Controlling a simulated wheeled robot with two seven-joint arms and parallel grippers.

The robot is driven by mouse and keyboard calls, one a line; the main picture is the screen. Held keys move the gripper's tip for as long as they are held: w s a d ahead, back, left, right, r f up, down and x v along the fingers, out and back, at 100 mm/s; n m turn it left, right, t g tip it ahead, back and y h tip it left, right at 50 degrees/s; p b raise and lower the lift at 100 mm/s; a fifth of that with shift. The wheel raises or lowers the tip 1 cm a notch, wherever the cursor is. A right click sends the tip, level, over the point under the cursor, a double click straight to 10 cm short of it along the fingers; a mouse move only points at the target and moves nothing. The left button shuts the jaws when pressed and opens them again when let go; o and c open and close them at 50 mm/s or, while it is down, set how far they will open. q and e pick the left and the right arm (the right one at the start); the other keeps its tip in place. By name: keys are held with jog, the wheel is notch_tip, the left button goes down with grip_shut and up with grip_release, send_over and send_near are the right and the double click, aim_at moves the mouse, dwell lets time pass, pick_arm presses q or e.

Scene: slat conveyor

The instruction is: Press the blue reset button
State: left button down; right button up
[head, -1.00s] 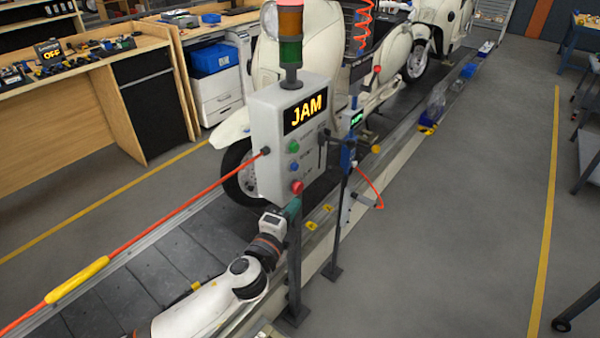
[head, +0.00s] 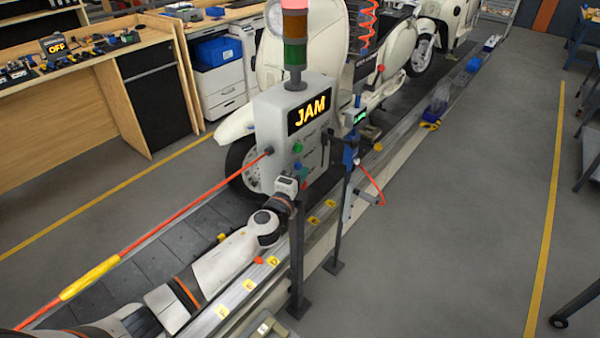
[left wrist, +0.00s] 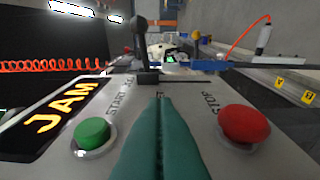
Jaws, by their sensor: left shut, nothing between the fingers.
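The grey control box (head: 272,125) shows JAM on its display (head: 309,109) and stands on a dark post beside the conveyor. The green button (head: 297,147) is on its front, with the small blue button (head: 297,165) below it, just above my gripper. My left gripper (head: 304,174) is shut and empty, its teal fingers close to the lower button area. In the left wrist view the shut fingers (left wrist: 158,110) point at the panel between the green button (left wrist: 92,133) and the red button (left wrist: 245,123). They hide the blue button there; contact cannot be told. My right gripper is not in view.
A stack light (head: 295,40) tops the box. A lever (left wrist: 146,50) stands on the panel beyond the fingers. An orange cord (head: 190,205) runs left from the box. A cream scooter (head: 385,90) is behind on the conveyor.

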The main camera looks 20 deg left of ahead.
pick_arm(q)
jog(key=shift+w+a, duration=0.1)
jog(key=shift+a, duration=0.1)
jog(key=shift+w+a+f+b, duration=0.1)
jog(key=shift+w+a+b, duration=0.1)
jog(key=shift+a, duration=0.2)
jog(key=shift+w+a+b, duration=0.1)
jog(key=shift+a+b, duration=0.1)
jog(key=shift+a, duration=0.35)
jog(key=shift+r, duration=0.25)
